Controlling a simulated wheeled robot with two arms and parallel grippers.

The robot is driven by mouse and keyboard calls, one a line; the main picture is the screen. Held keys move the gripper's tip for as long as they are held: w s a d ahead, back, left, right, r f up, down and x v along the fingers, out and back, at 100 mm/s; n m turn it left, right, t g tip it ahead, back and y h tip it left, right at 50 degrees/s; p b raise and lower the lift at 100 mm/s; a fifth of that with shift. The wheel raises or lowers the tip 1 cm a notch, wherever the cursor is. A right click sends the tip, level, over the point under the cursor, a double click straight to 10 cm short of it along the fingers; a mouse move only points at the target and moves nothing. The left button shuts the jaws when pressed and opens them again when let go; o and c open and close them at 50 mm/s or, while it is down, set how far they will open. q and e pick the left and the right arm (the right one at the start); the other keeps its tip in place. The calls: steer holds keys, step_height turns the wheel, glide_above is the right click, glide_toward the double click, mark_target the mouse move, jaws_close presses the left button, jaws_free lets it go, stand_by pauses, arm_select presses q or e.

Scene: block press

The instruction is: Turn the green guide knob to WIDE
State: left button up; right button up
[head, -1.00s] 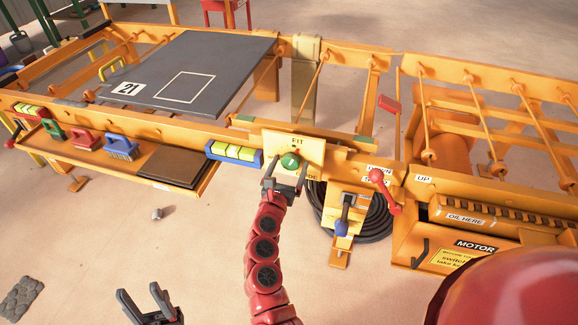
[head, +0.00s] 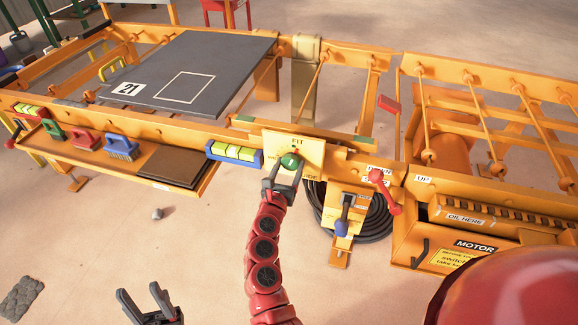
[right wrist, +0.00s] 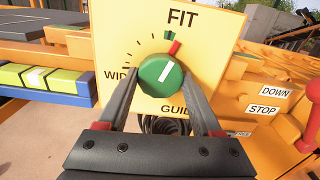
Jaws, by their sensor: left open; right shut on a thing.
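The green guide knob (head: 290,162) sits on a cream dial plate (head: 304,148) on the orange machine's front rail. In the right wrist view the knob (right wrist: 161,82) has a white line tilted up and right, and a red mark lies just above it near FIT. The word WIDE (right wrist: 115,75) is at the plate's left, partly covered by a finger. My right gripper (head: 284,172) is shut on the knob, one finger on each side, as the right wrist view also shows (right wrist: 163,88). My left gripper (head: 148,292) is open and empty at the bottom, far from the dial.
A blue-and-yellow level (head: 234,154) is just left of the dial. A red-knobbed lever (head: 385,190) and a blue-knobbed lever (head: 343,222) are to the right. The floor below is mostly clear.

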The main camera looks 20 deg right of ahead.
steer(key=n+p, duration=0.2)
steer(key=n, duration=0.3)
steer(key=shift+s+n, duration=0.1)
steer(key=shift+n, duration=0.3)
steer(key=n+p, duration=0.3)
steer(key=n, duration=0.2)
steer(key=shift+d+r, duration=0.1)
steer(key=shift+r, duration=0.05)
steer(key=n+p, duration=0.5)
steer(key=n, duration=0.1)
steer(key=shift+r+n, duration=0.15)
steer(key=shift+n, duration=0.25)
steer(key=n+p, duration=0.3)
steer(key=n, duration=0.1)
steer(key=shift+n+p, duration=0.55)
steer(key=shift+n, duration=0.05)
steer(key=o, duration=1.3)
steer(key=shift+o, duration=0.2)
